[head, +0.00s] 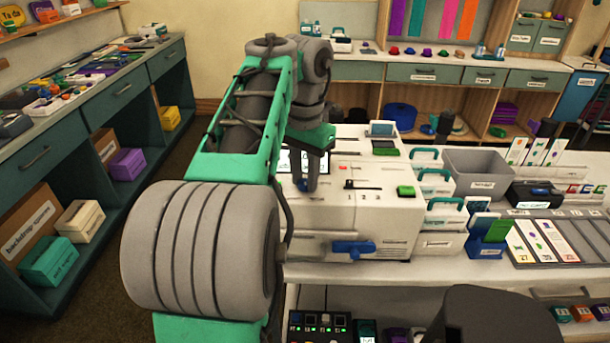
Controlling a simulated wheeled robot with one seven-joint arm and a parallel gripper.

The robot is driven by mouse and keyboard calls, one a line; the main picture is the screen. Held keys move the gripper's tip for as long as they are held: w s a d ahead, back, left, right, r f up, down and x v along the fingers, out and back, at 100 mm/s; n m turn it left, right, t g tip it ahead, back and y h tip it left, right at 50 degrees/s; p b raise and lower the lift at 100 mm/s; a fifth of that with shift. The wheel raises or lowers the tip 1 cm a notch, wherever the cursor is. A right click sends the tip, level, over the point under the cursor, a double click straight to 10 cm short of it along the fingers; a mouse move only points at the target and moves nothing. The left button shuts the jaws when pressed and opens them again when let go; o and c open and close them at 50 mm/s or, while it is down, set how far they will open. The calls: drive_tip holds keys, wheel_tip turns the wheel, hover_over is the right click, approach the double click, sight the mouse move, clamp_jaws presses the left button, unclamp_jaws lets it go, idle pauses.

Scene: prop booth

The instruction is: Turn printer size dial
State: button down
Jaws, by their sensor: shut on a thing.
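The printer (335,222) is a white box on the worktable, with a screen at its back left, a slider by the marks 1, 2, 3, a green button (405,191) and a blue lever (353,248) on its front. My gripper (311,184) points down at the left part of the printer's top. It is shut on a small blue part, which looks like the size dial (302,186). The fingers hide most of the dial, so its setting cannot be read.
White bins with teal handles (436,186) stand close to the printer's right, beside a grey bin (485,172) and a rack of cards (560,240). A shelf unit (445,72) stands behind. A dark counter (110,90) runs along the left, with open floor between.

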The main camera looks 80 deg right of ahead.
sight(305, 182)
drive_tip(key=n, duration=0.6)
drive_tip(key=shift+n, duration=0.3)
idle(0.4)
drive_tip(key=c, duration=1.1)
unclamp_jaws()
wheel_tip(305, 182, up, 8)
drive_tip(key=p, duration=0.7)
drive_tip(key=shift+f, duration=0.15)
